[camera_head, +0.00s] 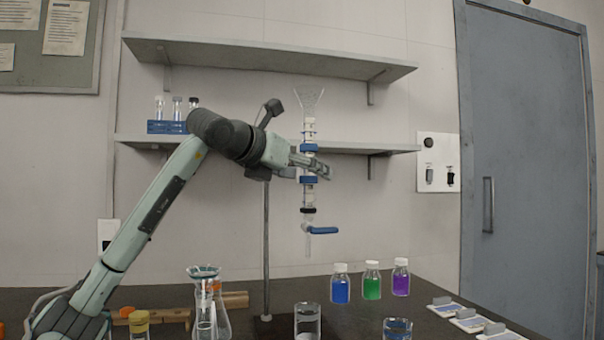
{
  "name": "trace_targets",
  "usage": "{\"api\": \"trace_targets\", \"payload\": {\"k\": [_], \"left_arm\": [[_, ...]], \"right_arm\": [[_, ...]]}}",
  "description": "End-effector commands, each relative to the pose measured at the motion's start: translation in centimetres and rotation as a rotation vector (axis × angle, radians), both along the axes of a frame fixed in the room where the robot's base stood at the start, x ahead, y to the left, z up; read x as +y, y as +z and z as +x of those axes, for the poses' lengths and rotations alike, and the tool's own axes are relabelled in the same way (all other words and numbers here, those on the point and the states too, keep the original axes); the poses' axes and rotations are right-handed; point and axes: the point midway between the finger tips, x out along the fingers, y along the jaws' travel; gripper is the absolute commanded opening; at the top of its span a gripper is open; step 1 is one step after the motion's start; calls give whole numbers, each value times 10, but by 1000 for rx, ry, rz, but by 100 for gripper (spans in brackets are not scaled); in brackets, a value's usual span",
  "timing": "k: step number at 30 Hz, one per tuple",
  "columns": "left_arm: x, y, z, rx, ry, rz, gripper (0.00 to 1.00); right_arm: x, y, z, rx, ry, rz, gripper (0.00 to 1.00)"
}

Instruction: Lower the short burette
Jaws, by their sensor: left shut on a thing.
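The short burette (308,205) hangs upright above the dark bench, with a funnel-like flared top, blue bands and a blue stopcock handle near its lower end. My left gripper (318,168) reaches in from the left at the burette's upper part and is shut on it; the exact finger contact is small in the picture. The stand's grey rod (266,240) rises just left of the burette, with a clamp knob (273,107) at its upper end, partly behind my arm. My right gripper is not in view.
A glass beaker (307,322) stands roughly below the burette's tip. Blue (340,289), green (372,285) and purple (401,281) bottles stand to the right. A flask (205,310) stands left of the rod. Two wall shelves (260,55) are behind; a tube rack (167,127) sits on the lower one.

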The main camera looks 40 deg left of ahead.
Motion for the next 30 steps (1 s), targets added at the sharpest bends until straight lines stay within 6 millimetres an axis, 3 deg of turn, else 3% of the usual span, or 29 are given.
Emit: {"api": "trace_targets", "payload": {"k": [1, 30], "left_arm": [[-12, -5, 2, 4, -29, 1, 45], [-12, -54, 2, 4, -29, 0, 46]], "right_arm": [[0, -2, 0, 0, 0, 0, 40], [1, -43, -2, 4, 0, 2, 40]]}}
